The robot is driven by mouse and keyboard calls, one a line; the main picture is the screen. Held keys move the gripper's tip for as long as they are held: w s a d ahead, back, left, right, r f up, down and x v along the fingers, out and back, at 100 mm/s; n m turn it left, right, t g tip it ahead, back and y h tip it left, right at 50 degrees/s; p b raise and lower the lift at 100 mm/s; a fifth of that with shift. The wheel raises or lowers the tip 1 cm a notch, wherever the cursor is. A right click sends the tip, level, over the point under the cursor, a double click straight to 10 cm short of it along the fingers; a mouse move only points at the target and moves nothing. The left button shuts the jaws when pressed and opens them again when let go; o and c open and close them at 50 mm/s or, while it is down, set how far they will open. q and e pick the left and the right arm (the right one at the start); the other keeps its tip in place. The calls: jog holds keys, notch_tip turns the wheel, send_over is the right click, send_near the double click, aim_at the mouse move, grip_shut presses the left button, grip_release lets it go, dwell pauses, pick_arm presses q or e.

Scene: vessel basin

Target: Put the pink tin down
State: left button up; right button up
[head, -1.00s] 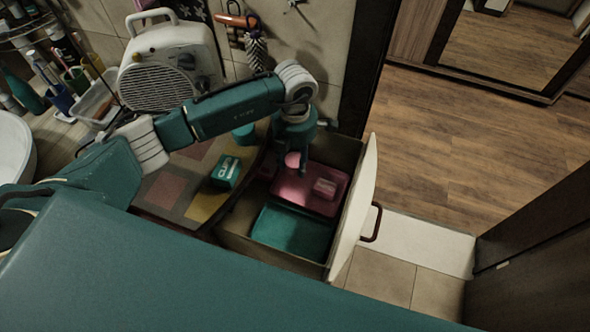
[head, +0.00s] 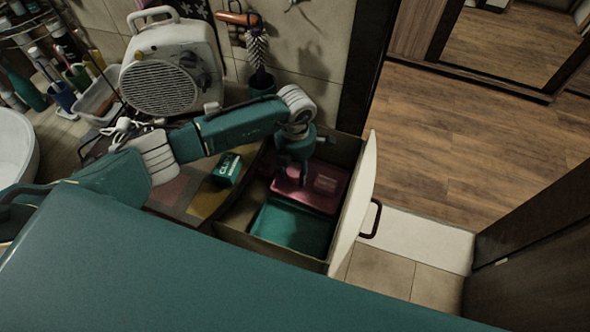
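My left gripper (head: 293,178) points down into an open drawer, low over the pink tray (head: 318,203) at its back. I cannot make out the pink tin clearly now; the fingers hide the spot where a round pink thing showed earlier. Whether the fingers are closed on it or apart is too small and dark to tell. A pink box (head: 326,184) lies in the right part of the pink tray. A teal tray (head: 290,228) fills the front of the drawer and looks empty. My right gripper is not in view.
The drawer's pale front (head: 356,205) with a dark handle (head: 372,220) is close on the right. A teal box (head: 227,168) stands on the counter left of the drawer. A white heater (head: 168,75) stands behind my arm. Wooden floor (head: 460,150) is clear at right.

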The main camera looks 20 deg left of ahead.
aim_at(295, 169)
pick_arm(q)
jog(key=shift+r, duration=0.5)
notch_tip(295, 169, up, 11)
jog(key=b, duration=0.2)
jog(key=shift+r+b, duration=0.2)
jog(key=shift+b, duration=0.15)
